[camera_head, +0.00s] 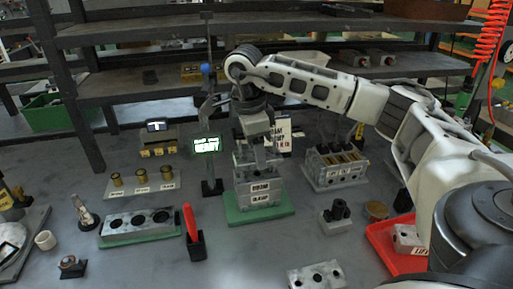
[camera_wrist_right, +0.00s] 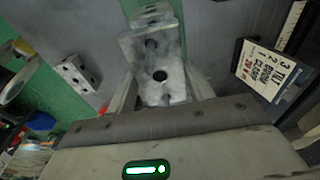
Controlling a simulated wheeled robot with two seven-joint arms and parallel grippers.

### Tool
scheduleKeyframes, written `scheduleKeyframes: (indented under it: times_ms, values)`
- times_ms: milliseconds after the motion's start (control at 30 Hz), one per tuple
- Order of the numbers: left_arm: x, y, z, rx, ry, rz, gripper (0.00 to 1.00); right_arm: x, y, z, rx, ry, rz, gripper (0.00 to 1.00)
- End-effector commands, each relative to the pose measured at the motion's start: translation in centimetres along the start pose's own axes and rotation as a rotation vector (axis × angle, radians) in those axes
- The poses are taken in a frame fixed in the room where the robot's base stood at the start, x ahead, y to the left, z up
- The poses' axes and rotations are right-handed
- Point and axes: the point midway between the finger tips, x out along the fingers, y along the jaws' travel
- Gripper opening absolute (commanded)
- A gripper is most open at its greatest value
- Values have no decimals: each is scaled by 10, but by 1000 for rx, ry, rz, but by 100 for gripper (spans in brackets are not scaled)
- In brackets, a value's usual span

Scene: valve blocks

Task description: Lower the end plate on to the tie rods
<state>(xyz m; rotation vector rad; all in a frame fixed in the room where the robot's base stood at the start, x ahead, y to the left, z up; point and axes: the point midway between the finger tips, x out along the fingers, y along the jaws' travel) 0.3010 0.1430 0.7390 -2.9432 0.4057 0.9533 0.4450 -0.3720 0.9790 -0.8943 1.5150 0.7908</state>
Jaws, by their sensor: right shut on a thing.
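My right gripper (camera_head: 258,152) points down over a stack of grey metal valve blocks (camera_head: 260,197) on a green base (camera_head: 235,215). In the right wrist view its two fingers (camera_wrist_right: 161,97) stand on either side of a scuffed grey end plate (camera_wrist_right: 172,82) with a dark round hole, and it is shut on this plate. A tie rod (camera_wrist_right: 151,46) shows by the plate's far part. From the head, the plate is largely hidden by the gripper; I cannot tell how far the rods pass into it. My left gripper is not in view.
A block with bores (camera_head: 138,223) lies at left on a green mat. A red-handled tool (camera_head: 190,222) stands in a black holder left of the stack. A block with several dark bores (camera_head: 336,167) and a red tray (camera_head: 385,246) are at right. A lit display (camera_head: 206,145) stands close behind left.

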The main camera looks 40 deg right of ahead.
Motion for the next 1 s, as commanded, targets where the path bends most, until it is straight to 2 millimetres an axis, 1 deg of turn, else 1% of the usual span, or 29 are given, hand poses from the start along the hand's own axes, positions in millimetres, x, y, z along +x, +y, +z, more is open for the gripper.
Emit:
scheduleKeyframes:
  times_ms: [267, 600, 1000]
  values:
    - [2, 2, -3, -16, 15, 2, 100, 8, 0, 1, 0, -1, -1, 21]
    - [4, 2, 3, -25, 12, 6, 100, 16, 0, 2, 0, 0, -1, 21]
    - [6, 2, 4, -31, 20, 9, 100, 26, 0, 3, 0, 0, -1, 21]
